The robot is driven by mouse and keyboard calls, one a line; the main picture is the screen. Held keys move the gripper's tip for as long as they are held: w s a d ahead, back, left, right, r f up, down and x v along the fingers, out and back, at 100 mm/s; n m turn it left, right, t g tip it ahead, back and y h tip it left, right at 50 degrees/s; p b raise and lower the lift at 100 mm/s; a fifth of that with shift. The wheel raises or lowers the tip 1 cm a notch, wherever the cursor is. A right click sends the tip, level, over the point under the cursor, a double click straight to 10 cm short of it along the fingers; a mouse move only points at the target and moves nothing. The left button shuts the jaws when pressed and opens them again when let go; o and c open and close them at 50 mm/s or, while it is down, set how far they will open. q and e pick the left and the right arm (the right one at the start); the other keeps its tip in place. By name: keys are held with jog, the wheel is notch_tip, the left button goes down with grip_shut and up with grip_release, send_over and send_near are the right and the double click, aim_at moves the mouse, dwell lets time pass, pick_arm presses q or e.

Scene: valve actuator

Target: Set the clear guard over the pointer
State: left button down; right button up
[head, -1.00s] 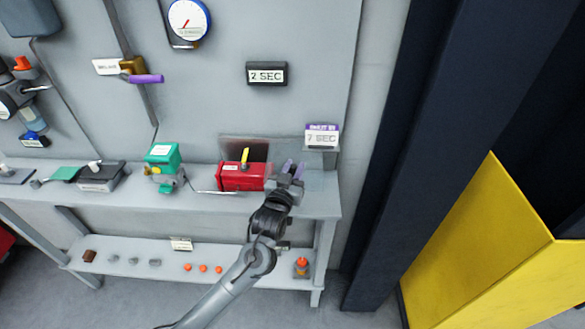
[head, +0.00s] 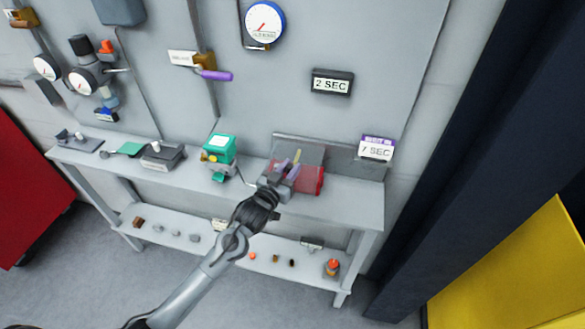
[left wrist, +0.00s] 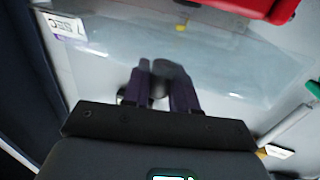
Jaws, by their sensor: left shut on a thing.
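The red actuator box (head: 319,182) stands on the bench with a yellow pointer (head: 297,156) on top. Its edge also shows at the top of the left wrist view (left wrist: 262,7). My left gripper (head: 284,174) is in front of the box, its purple fingers shut on the clear guard. The guard shows as a large see-through sheet in the left wrist view (left wrist: 225,65), reaching out from the fingers toward the red box. In the head view the guard is faint and overlaps the box; I cannot tell whether they touch. My right gripper is not in view.
A green-topped device (head: 219,149) stands left of the box. A grey panel stands behind it. A "7 SEC" sign (head: 376,149) is at the right end of the bench, where the top (head: 355,198) is clear. Small parts lie on the lower shelf.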

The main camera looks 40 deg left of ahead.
pick_arm(q)
jog(key=shift+a, duration=0.2)
jog(key=c, duration=1.2)
grip_release()
jog(key=shift+o, duration=0.8)
jog(key=shift+s+a, duration=0.1)
jog(key=shift+a, duration=0.05)
jog(key=shift+s+d, duration=0.2)
jog(key=shift+s, duration=0.15)
jog(key=s+d, duration=0.1)
jog(key=s, duration=0.9)
jog(key=shift+d, duration=0.25)
